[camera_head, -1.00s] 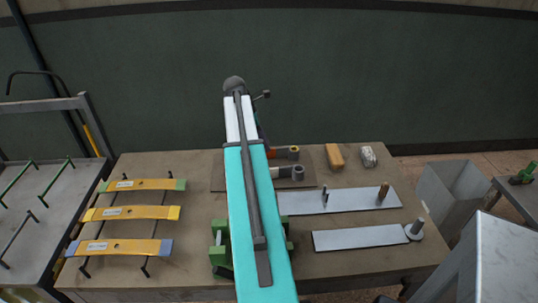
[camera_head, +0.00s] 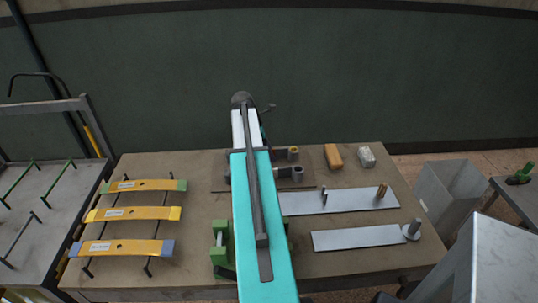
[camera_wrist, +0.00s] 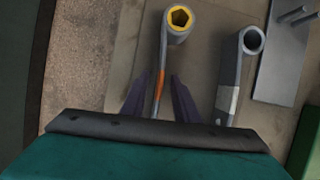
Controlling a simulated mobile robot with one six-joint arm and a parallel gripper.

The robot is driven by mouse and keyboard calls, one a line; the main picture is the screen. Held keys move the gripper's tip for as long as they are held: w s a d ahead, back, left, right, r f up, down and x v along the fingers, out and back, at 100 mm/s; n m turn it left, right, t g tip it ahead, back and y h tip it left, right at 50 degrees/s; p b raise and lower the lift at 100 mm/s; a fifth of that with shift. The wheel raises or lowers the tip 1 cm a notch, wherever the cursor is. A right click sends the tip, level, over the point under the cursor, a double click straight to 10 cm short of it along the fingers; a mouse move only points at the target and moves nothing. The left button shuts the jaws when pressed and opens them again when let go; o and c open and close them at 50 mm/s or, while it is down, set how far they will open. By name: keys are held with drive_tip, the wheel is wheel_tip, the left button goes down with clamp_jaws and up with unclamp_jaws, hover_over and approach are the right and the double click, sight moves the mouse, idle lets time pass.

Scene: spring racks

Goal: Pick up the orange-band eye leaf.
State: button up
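The orange-band eye leaf (camera_wrist: 161,75) is a grey bar with an orange band and a rolled eye with a yellow lining, at the top middle of the wrist view. Its eye end (camera_head: 293,153) shows beside my arm in the head view; the rest is hidden by the arm. My gripper (camera_wrist: 157,85) is open, its two dark fingers on either side of the bar near the orange band. Gaps show between fingers and bar. Whether the fingers are down at its height is unclear. The gripper is hidden in the head view.
A second eye leaf with a pale band (camera_wrist: 230,85) lies right of the right finger. Flat grey plates (camera_head: 340,201) with upright pins lie to the right on the table. A tan block (camera_head: 333,156) and a whitish block (camera_head: 366,156) stand behind. Yellow leaves (camera_head: 135,213) rest on stands at left.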

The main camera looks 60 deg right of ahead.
idle(0.4)
clamp_jaws()
drive_tip(key=shift+r, duration=0.1)
drive_tip(key=shift+r, duration=0.15)
drive_tip(key=shift+r+b, duration=1.05)
drive_tip(key=shift+r, duration=3.8)
drive_tip(key=shift+r, duration=0.15)
wheel_tip(320, 180, up, 8)
drive_tip(key=p, duration=0.7)
drive_tip(key=shift+w+f, duration=0.1)
drive_tip(key=shift+f, duration=0.1)
